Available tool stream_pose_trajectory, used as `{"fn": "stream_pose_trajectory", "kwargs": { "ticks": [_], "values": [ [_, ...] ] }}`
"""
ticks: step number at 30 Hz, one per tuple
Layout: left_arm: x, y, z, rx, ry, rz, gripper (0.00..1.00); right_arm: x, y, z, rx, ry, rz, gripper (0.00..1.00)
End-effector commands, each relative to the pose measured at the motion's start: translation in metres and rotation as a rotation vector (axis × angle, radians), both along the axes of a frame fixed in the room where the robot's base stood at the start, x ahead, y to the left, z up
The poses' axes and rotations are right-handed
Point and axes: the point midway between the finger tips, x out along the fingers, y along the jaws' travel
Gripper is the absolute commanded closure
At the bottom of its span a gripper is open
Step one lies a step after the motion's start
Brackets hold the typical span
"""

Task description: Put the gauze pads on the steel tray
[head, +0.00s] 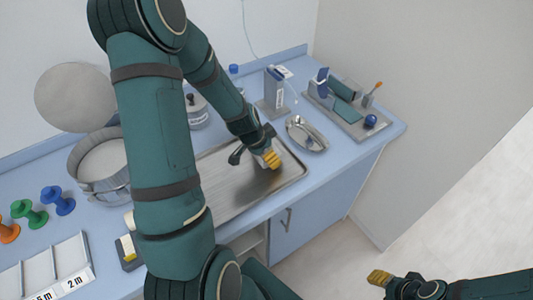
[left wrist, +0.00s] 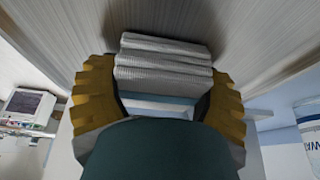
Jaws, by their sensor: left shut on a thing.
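The steel tray (head: 228,198) lies flat on the blue counter, partly hidden behind my left arm. My left gripper (head: 270,158) is over the right part of the tray, pointing down. In the left wrist view its yellow fingers are shut on a stack of white gauze pads (left wrist: 162,64), one finger on each side. The brushed steel surface (left wrist: 275,40) shows behind the pads; I cannot tell whether they touch it. The head view does not show the pads clearly. My right gripper (head: 380,278) is at the lower right, away from the counter, its finger opening unclear.
A kidney dish (head: 304,137) stands just right of the tray. Behind it are a grey box (head: 274,88) and a loaded instrument tray (head: 345,122). A round steel container (head: 98,170), coloured spools (head: 57,200) and a white rack (head: 45,270) stand left. The tray's front right is clear.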

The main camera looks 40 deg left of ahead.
Motion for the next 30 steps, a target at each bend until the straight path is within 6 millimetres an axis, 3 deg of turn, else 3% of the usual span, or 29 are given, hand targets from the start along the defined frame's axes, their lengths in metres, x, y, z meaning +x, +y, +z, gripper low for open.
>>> {"fn": "stream_pose_trajectory", "kwargs": {
  "ticks": [2, 3, 5, 17, 30],
  "values": [
    [0.0, 0.0, -0.003, 0.0, 0.0, -0.001, 0.53, -0.001, 0.0, -0.004, 0.0, 0.002, 0.002, 0.53],
    [0.0, 0.0, -0.003, 0.0, 0.0, -0.001, 0.17, -0.001, 0.0, -0.003, 0.0, 0.002, 0.002, 0.53],
    [0.0, 0.0, -0.002, 0.0, 0.0, -0.001, 0.0, -0.001, 0.0, -0.003, 0.0, 0.002, 0.002, 0.53],
    [0.0, 0.0, 0.003, 0.0, 0.0, 0.001, 0.0, 0.001, 0.0, 0.003, 0.0, -0.001, 0.0, 0.53],
    [-0.029, 0.009, 0.081, 0.002, -0.004, 0.001, 0.0, 0.005, -0.001, 0.015, -0.002, -0.011, -0.008, 0.53]
  ]
}}
